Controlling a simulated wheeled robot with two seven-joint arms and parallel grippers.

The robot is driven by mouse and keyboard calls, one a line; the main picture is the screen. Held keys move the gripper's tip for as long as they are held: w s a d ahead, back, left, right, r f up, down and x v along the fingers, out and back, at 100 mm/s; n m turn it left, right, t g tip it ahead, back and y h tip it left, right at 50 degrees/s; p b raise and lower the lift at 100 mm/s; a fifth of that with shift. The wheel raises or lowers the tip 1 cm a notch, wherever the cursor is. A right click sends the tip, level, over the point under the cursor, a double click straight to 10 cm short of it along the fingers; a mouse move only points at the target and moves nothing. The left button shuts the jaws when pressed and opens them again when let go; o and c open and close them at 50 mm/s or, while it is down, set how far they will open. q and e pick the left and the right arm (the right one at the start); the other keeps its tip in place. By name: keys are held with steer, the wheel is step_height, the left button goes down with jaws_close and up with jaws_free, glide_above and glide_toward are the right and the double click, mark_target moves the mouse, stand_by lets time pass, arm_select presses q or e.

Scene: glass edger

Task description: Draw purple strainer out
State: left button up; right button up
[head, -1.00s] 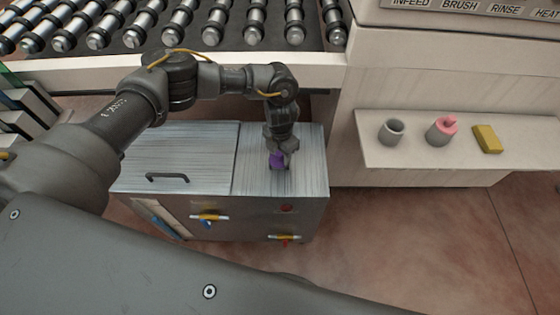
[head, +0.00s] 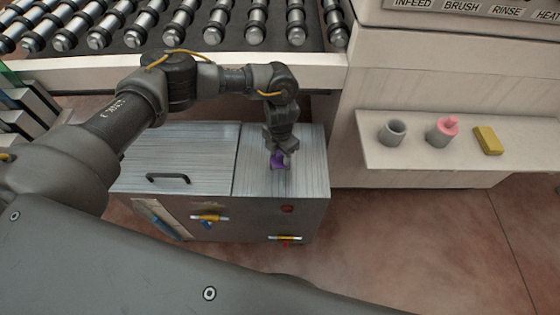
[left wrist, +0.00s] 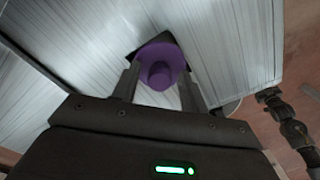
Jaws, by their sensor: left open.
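The purple strainer (head: 277,162) sits in the right part of the metal tank's top. In the left wrist view its round purple top with a knob (left wrist: 160,68) shows in a dark-edged opening. My left gripper (head: 281,156) points down at the strainer and hides part of it in the head view. Its two fingers (left wrist: 158,88) are open, one on each side of the purple top; I cannot tell whether they touch it. How deep the strainer goes is hidden. My right gripper is not in view.
The metal tank (head: 190,150) has a black handle (head: 168,178) on its left lid and valves on its front. A shelf at right holds a grey cup (head: 393,133), a pink-topped container (head: 442,131) and a yellow block (head: 488,140). The roller conveyor (head: 180,25) runs behind.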

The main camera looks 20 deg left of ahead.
arm_select(q)
jaws_close()
steer(key=shift+w+r+p, duration=0.1)
steer(key=shift+r+p, duration=0.4)
steer(key=shift+r, duration=0.25)
stand_by(0.4)
steer(key=shift+r+p, duration=0.3)
steer(key=shift+r, duration=0.15)
steer(key=shift+r+p, duration=2.15)
steer(key=shift+r, duration=1)
steer(key=shift+r+p, duration=1.25)
steer(key=shift+r, duration=0.7)
